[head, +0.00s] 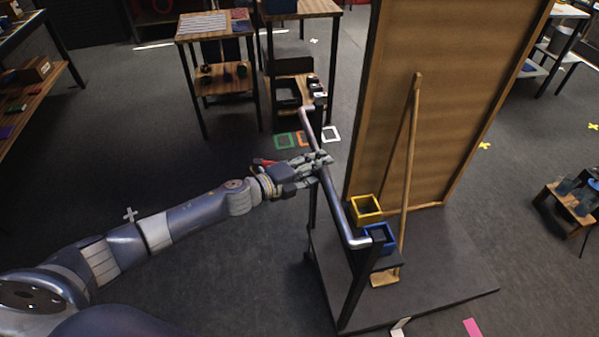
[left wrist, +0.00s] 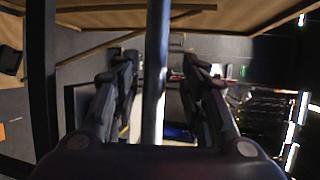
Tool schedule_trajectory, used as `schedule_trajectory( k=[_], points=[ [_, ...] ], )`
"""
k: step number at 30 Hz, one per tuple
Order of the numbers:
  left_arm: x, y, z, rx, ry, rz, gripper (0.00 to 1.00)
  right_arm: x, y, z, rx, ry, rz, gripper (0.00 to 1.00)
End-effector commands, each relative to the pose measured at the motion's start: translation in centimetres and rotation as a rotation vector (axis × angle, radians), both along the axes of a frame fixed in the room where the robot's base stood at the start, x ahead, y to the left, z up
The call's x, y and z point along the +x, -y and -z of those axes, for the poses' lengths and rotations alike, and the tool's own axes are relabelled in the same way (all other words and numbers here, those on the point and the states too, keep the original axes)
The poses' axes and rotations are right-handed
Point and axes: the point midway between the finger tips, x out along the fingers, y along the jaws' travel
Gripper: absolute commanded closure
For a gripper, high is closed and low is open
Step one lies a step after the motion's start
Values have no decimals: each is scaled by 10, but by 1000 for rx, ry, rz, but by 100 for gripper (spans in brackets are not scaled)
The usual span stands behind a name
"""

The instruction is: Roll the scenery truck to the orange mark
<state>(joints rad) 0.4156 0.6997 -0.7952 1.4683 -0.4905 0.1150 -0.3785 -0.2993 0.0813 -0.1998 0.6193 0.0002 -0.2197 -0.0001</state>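The scenery truck has a dark flat base (head: 440,277), a tall wooden panel (head: 450,90) held by a slanted wooden brace, and a metal push bar (head: 335,200) along its left side. My left gripper (head: 322,160) is at the middle of this bar. In the left wrist view the bar (left wrist: 155,75) runs between the two fingers, with a gap on each side, so the gripper (left wrist: 157,85) is open around it. The orange mark (head: 302,139) is a square outline on the floor beyond my gripper, between a green and a white outline. My right gripper is not in view.
A yellow bin (head: 366,207) and a blue bin (head: 379,236) sit on the truck. Green (head: 284,141) and white (head: 332,134) floor outlines flank the orange one. Wooden tables (head: 216,28) stand behind them. A low table (head: 568,203) is at right.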

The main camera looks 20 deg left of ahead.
Motion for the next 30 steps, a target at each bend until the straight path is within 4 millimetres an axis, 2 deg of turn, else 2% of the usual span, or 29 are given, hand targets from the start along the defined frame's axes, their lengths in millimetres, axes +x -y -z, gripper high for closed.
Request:
schedule_trajectory(
  k=[1,6,12,25,30],
  points=[
    [-11,-8,0,2,-3,0,60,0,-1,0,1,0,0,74],
    [-39,-27,-8,3,-1,1,60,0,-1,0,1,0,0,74],
    [-57,-39,-13,1,0,1,60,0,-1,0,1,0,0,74],
    [-62,-43,-15,0,3,1,60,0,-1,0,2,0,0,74],
    [-61,-37,-8,5,13,-63,60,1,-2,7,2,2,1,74]
  ],
)
